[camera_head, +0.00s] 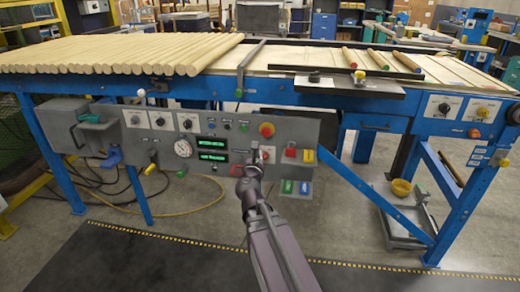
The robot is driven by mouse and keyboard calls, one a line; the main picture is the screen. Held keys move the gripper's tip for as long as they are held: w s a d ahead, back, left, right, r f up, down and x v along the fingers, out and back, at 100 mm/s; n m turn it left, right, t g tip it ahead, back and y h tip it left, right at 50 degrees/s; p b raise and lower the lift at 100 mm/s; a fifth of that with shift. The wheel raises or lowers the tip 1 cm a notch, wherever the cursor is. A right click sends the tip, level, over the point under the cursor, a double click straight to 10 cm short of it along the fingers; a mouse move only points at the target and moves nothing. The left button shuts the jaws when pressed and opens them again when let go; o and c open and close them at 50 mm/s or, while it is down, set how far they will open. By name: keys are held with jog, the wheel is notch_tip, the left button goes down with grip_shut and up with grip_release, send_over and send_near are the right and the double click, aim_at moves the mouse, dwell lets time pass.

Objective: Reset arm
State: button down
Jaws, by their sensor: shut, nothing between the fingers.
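My gripper (256,158) is at the end of my arm, which reaches up from the bottom middle of the picture. It is small in the view and looks shut, with nothing seen in it. I cannot tell whether the fingertips touch the panel. My arm hides part of the panel's lower edge.
A blue-framed line (345,97) carries many pale wood rods (120,52) at left and a few coloured-end rods at right. A blue diagonal brace (372,192) and a low scale with a yellow bowl (401,187) stand at right. A yellow hose lies on the floor; the dark mat (150,258) is clear.

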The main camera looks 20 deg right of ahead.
jog(key=shift+s+a, duration=0.25)
jog(key=shift+s, duration=0.05)
dwell(0.5)
jog(key=s+a+f+m+g+y, duration=0.1)
jog(key=s+f+m+g, duration=0.4)
jog(key=m, duration=0.4)
jog(key=s+a+f+m+g+y, duration=0.15)
jog(key=f+m+g, duration=0.25)
jog(key=f+m, duration=0.45)
jog(key=s+a+f+m+g+y, duration=0.4)
jog(key=s+a+m+g+y, duration=0.3)
jog(key=s+a+m, duration=0.6)
notch_tip(320, 180, up, 31)
jog(key=w+n+t+p, duration=0.1)
jog(key=w+p, duration=0.1)
jog(key=p, duration=3)
jog(key=shift+w+a, duration=0.25)
jog(key=shift+w, duration=0.05)
jog(key=shift+f+y, duration=0.1)
jog(key=shift+y, duration=0.15)
